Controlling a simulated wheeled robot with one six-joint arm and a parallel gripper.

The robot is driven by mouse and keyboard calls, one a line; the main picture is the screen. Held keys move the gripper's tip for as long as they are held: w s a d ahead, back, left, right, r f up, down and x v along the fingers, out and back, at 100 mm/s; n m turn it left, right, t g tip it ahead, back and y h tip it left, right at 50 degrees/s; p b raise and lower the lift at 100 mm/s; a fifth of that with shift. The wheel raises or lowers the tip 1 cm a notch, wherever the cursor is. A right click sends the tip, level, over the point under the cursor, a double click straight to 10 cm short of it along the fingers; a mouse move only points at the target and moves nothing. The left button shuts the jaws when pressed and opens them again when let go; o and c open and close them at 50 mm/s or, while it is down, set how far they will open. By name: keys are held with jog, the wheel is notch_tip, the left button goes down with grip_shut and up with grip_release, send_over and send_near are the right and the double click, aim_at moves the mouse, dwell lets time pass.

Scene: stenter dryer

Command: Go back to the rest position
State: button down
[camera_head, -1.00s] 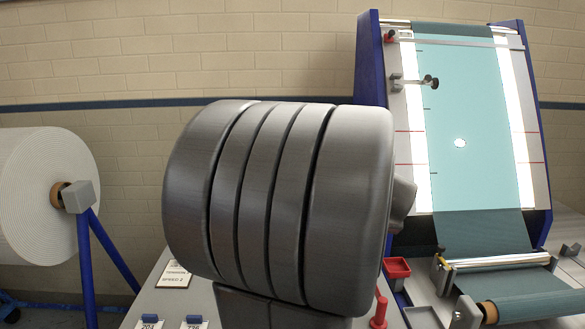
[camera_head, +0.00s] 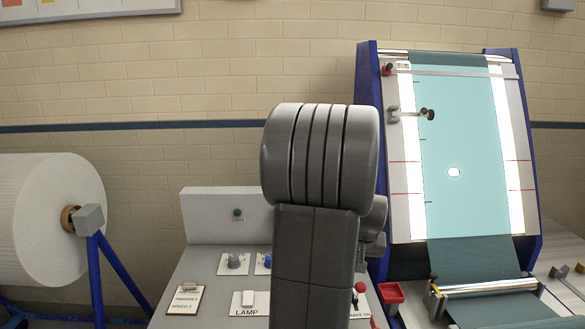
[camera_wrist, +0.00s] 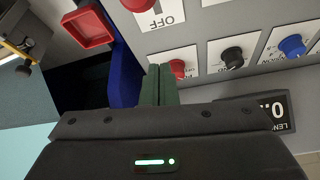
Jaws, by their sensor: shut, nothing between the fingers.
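My gripper (camera_wrist: 160,86) shows in the wrist view with its two green fingers together and nothing between them. The fingertips lie in front of a red knob (camera_wrist: 178,68) on the control panel; I cannot tell whether they touch it. In the head view my grey arm stands upright in the middle and hides part of the control panel (camera_head: 205,265). My gripper is hidden there behind the arm.
The panel carries a LAMP switch (camera_head: 248,298), a blue knob (camera_wrist: 292,45) and a black knob (camera_wrist: 232,56). A red tray (camera_head: 388,293) sits right of the panel. A lit inspection board (camera_head: 455,130) with teal cloth stands right; a white roll (camera_head: 45,215) stands left.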

jog(key=shift+w+a+f+g+p, duration=0.1)
jog(key=shift+w+f+g+p, duration=0.1)
jog(key=shift+w+g+p, duration=0.45)
jog(key=shift+w+f+g+p, duration=0.15)
jog(key=shift+g+p, duration=0.1)
jog(key=shift+p, duration=0.7)
jog(key=shift+s+f+b, duration=0.1)
jog(key=shift+s+b, duration=0.05)
jog(key=shift+b, duration=0.2)
